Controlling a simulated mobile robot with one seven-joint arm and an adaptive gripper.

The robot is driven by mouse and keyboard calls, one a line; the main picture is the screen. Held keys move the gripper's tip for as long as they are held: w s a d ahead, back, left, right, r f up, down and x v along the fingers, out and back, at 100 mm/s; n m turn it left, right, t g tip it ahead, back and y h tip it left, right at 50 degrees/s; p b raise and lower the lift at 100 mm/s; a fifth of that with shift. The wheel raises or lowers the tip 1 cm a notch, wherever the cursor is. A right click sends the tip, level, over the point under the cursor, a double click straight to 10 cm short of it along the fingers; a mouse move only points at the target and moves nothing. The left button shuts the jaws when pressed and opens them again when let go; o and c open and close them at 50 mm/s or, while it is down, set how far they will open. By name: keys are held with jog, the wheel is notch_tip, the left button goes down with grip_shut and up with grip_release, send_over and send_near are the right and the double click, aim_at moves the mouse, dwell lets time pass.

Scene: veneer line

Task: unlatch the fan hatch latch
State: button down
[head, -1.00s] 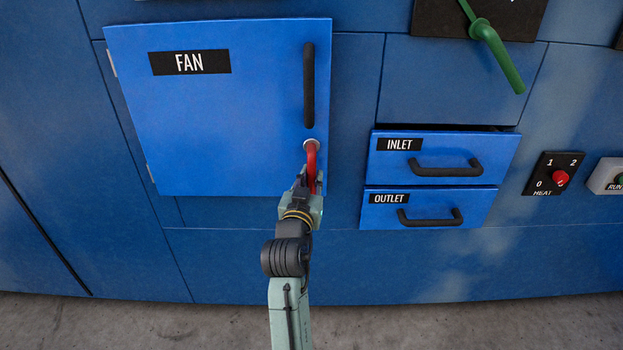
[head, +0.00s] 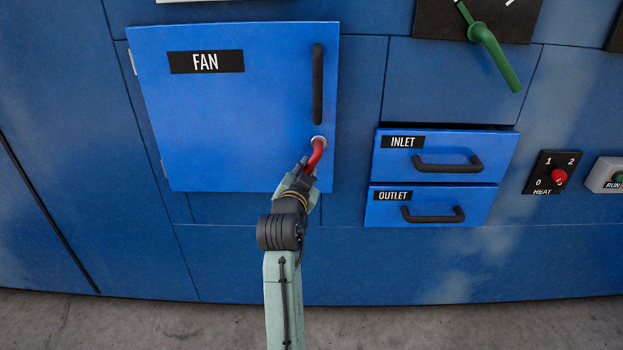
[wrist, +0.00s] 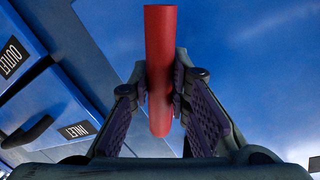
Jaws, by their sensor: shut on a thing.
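The fan hatch (head: 235,110) is a bright blue door labelled FAN, lying flat in the machine front, with hinges on its left. Its latch is a red lever (head: 316,153) on a pale round pivot near the door's lower right corner. The lever hangs downward, tilted a little to the left at its lower end. My gripper (head: 308,170) is shut on the lever's lower part. In the wrist view the red lever (wrist: 160,60) stands between the two finger pads of my gripper (wrist: 161,90). A black bar handle (head: 318,85) sits above the latch.
The INLET drawer (head: 390,160) and OUTLET drawer (head: 385,208), with black handles, are to the right. The HEAT switch (head: 552,172) and a green lever (head: 493,55) are farther right. Bare concrete floor (head: 400,322) lies below the machine.

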aim_at(295, 149)
jog(key=a+r+m, duration=0.1)
jog(key=m, duration=0.1)
jog(key=a+m+y, duration=0.1)
jog(key=m, duration=0.1)
jog(key=shift+r+g, duration=0.4)
jog(key=m, duration=0.1)
jog(key=a+r+m, duration=0.1)
jog(key=shift+r+m+y, duration=0.3)
jog(key=shift+m+y, duration=0.1)
jog(key=shift+r+m+y, duration=0.3)
jog(key=shift+r+m, duration=0.2)
jog(key=shift+m, duration=0.4)
jog(key=shift+a, duration=0.1)
jog(key=c, duration=1.5)
grip_release()
jog(key=s, duration=0.4)
jog(key=s+r, duration=0.1)
jog(key=s, duration=0.2)
jog(key=s+r, duration=0.1)
jog(key=s, duration=0.3)
jog(key=shift+s+a+r, duration=0.15)
jog(key=shift+s+r, duration=0.05)
jog(key=shift+s, duration=0.15)
